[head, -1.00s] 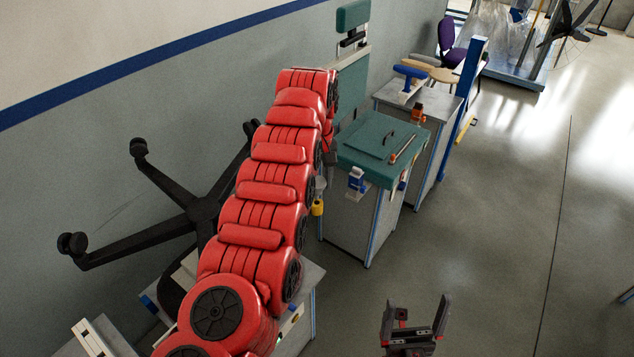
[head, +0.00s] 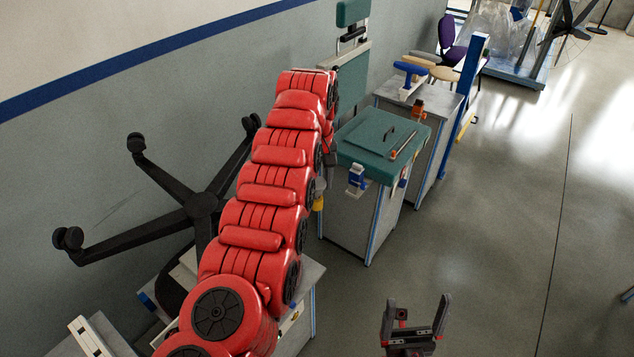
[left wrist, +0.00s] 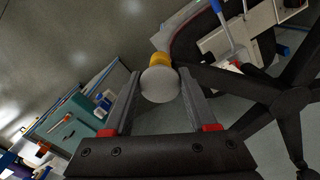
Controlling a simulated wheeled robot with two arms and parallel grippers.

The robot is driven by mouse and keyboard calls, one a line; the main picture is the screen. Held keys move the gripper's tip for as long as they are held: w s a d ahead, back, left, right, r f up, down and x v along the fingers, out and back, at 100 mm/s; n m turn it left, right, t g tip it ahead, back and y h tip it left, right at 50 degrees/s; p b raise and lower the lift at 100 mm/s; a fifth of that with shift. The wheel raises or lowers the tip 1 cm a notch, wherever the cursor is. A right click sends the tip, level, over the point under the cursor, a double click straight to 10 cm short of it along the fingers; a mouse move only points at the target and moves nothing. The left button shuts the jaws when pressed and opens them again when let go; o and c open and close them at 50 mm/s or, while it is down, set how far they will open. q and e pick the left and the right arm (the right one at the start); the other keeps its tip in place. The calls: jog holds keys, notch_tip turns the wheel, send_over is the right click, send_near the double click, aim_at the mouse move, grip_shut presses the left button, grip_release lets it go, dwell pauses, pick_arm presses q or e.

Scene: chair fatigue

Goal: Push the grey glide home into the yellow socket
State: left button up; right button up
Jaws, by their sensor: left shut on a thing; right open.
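The grey glide (left wrist: 160,86) is a rounded pale cap between the fingertips of my left gripper (left wrist: 160,76), which is shut on it. The yellow socket (left wrist: 160,59) shows directly beyond the glide in the left wrist view, lined up with it. They overlap in the picture; I cannot tell how deep the glide sits. In the head view the yellow socket (head: 319,202) is a small patch beside my red left arm, just below a grey part. My left gripper is mostly hidden there by the arm. My right gripper (head: 418,306) is open and empty at the bottom.
A black five-legged chair base (head: 202,206) with casters lies tilted left of my arm, partly hidden by it. A green-topped cabinet (head: 372,150) with tools stands to the right. A grey cabinet (head: 435,110) is behind it. The floor (head: 500,230) at right is clear.

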aim_at(317, 183)
pick_arm(q)
jog(key=shift+f+b, duration=0.5)
jog(key=shift+f, duration=0.2)
jog(key=o, duration=1.3)
jog(key=shift+o, duration=0.2)
notch_tip(317, 183, up, 3)
jog(key=shift+a, duration=0.1)
notch_tip(317, 183, up, 14)
jog(key=p, duration=1.4)
jog(key=shift+r, duration=0.25)
jog(key=shift+f, duration=0.1)
